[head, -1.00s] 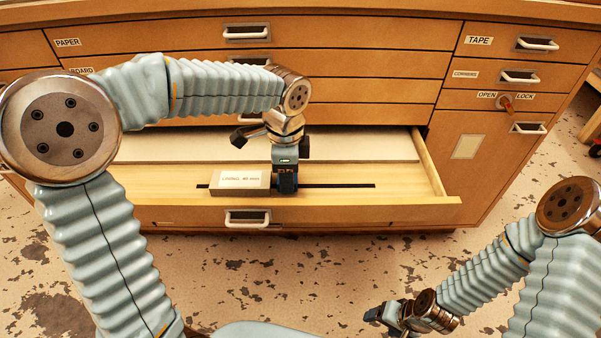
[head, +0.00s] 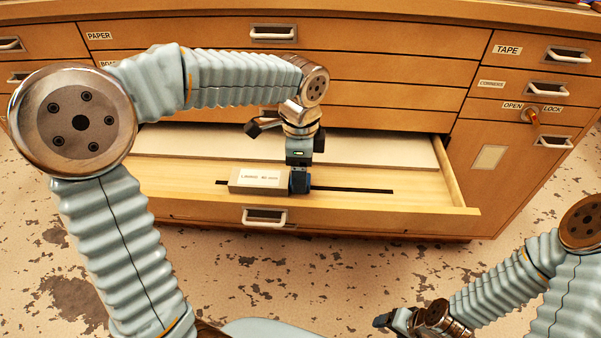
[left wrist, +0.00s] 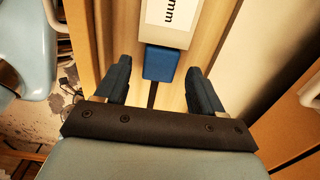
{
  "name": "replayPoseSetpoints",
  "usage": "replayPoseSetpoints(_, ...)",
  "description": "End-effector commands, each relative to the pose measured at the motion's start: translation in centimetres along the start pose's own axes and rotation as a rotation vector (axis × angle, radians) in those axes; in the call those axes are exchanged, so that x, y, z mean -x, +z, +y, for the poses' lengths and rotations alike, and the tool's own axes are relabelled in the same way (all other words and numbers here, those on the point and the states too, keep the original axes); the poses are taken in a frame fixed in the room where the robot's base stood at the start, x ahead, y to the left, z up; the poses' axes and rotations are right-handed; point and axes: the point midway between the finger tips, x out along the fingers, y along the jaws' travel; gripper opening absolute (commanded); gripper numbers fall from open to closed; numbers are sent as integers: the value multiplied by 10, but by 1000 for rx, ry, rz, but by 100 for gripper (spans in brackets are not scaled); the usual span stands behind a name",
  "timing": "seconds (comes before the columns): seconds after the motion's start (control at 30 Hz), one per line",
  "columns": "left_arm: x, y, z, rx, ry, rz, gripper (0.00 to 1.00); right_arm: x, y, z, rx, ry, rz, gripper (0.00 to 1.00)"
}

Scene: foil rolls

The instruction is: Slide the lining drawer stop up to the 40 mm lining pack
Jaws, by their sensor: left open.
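The grey lining pack (head: 260,181), with a white label reading about 40 mm, lies in the open drawer; its end and label also show in the left wrist view (left wrist: 180,38). The blue drawer stop (left wrist: 161,63) sits on the dark slot (head: 355,189) at the pack's right end and appears to meet it, with no clear gap. My left gripper (left wrist: 158,72) is open above the drawer floor, one finger on each side of the stop with space between. In the head view it partly hides the stop. My right gripper (head: 392,320) is low at the front, away from the drawer.
The drawer's front panel (head: 370,218) and right side wall (head: 447,170) bound the space. A pale sheet or board (head: 380,148) lies at the back of the drawer. The slot to the right of the stop is clear. Closed drawers stand above.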

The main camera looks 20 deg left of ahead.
Motion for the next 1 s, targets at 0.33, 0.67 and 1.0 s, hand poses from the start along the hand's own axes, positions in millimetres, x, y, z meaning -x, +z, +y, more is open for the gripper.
replayPoseSetpoints(0.33,87,0,0,-1,-4,3,68,14,3,-10,6,-7,-8,72)
replayPoseSetpoints(0.67,117,0,0,0,0,1,68,17,4,-13,9,-10,-11,72)
replayPoseSetpoints(1.0,117,0,0,0,0,1,68,17,4,-13,9,-9,-10,72)
